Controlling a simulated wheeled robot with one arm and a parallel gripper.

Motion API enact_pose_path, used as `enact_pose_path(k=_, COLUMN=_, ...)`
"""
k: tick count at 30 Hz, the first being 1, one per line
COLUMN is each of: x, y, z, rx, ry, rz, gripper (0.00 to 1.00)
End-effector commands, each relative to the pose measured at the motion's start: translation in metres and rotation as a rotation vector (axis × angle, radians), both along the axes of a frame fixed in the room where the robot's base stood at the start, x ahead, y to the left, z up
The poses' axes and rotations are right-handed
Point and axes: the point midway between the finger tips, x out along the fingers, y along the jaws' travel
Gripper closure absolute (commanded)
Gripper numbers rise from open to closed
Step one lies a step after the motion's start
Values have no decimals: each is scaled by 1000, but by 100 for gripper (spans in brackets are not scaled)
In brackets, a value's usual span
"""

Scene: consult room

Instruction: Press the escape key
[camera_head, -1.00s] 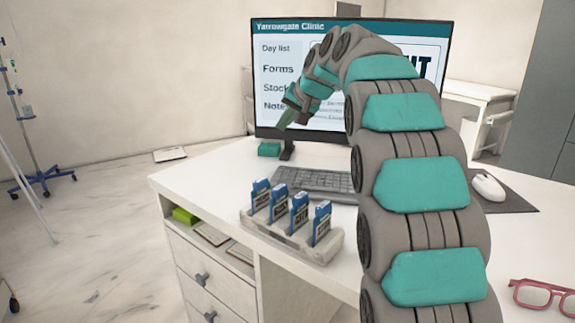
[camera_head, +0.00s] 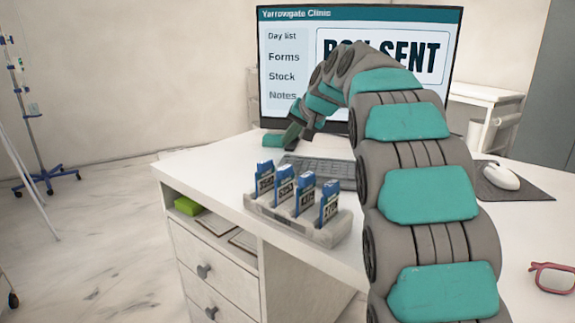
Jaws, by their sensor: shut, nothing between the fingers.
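The dark grey keyboard (camera_head: 326,169) lies on the white desk in front of the monitor. My arm hides part of its right side. The escape key is too small to make out; the keyboard's far left corner is near my gripper. My gripper (camera_head: 289,143) is shut and empty, reaching down behind the keyboard's far left edge as seen here. I cannot tell whether it touches any key. The monitor (camera_head: 287,78) shows "Yarrowgate Clinic", a menu list and a large box ending in "SENT", partly behind my arm.
A grey holder (camera_head: 322,234) with several blue-topped cards stands at the desk's near left edge.

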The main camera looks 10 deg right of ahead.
Motion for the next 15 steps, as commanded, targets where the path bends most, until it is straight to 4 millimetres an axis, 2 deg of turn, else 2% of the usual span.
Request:
enact_pose_path(k=1, x=0, y=1, z=-9, rx=1, ry=0, rz=1, gripper=100)
enact_pose_path(k=4, x=0, y=1, z=-14, rx=1, ry=0, rz=1, gripper=100)
enact_pose_path(k=15, x=0, y=0, z=-15, rx=0, ry=-1, rz=1, gripper=100)
